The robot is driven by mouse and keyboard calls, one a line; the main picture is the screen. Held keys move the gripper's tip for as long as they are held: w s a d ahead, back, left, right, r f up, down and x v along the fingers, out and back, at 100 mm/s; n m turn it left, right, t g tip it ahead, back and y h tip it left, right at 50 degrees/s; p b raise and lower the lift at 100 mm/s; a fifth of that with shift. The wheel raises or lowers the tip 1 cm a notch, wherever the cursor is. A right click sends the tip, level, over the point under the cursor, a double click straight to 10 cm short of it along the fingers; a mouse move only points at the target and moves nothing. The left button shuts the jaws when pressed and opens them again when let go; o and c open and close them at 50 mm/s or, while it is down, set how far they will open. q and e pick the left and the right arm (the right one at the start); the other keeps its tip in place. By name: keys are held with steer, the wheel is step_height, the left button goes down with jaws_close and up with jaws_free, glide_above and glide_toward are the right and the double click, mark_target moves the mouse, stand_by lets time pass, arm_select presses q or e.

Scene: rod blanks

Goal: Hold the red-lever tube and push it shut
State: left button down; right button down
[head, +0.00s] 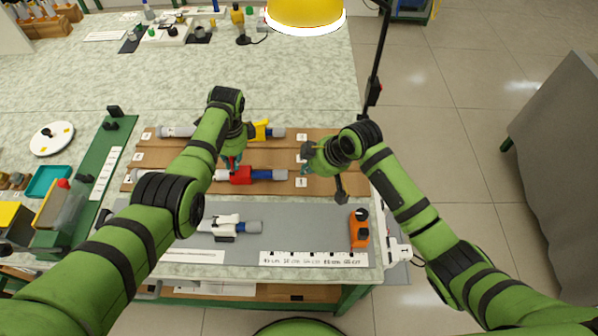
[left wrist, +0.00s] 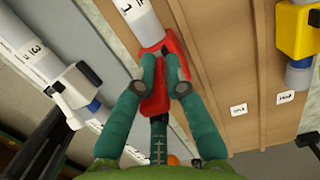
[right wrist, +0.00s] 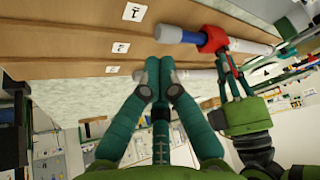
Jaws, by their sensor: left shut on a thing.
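The red-lever tube (head: 200,174) lies along the brown board, grey with a blue section beside its red collar (head: 240,175). My left gripper (head: 231,160) is at the collar. In the left wrist view my left gripper (left wrist: 163,78) is closed on the red lever part (left wrist: 155,100), which its fingers partly cover. In the right wrist view the tube's blue section (right wrist: 191,38) and grey end (right wrist: 167,33) show. My right gripper (right wrist: 160,62) has its fingertips together with nothing seen between them. In the head view my right gripper (head: 306,168) is just right of the tube's end, apart from it.
A yellow-lever tube (head: 180,132) lies behind on the brown board (head: 325,185). A white-lever tube (head: 226,225) lies in front on the grey mat (head: 290,215), near an orange device (head: 359,228) and a ruler strip (head: 312,258).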

mark_target(284, 174)
steer(key=d+f+m+t, duration=0.1)
steer(key=d+m, duration=0.5)
steer(key=m, duration=0.4)
steer(key=shift+y, duration=0.3)
steer(key=x, duration=0.9)
steer(key=shift+w+f, duration=0.2)
steer(key=shift+w, duration=0.25)
steer(key=shift+a+f, duration=0.1)
steer(key=shift+a, duration=1.9)
steer(key=a, duration=0.4)
steer(key=shift+w+a, duration=0.1)
steer(key=shift+a, duration=0.05)
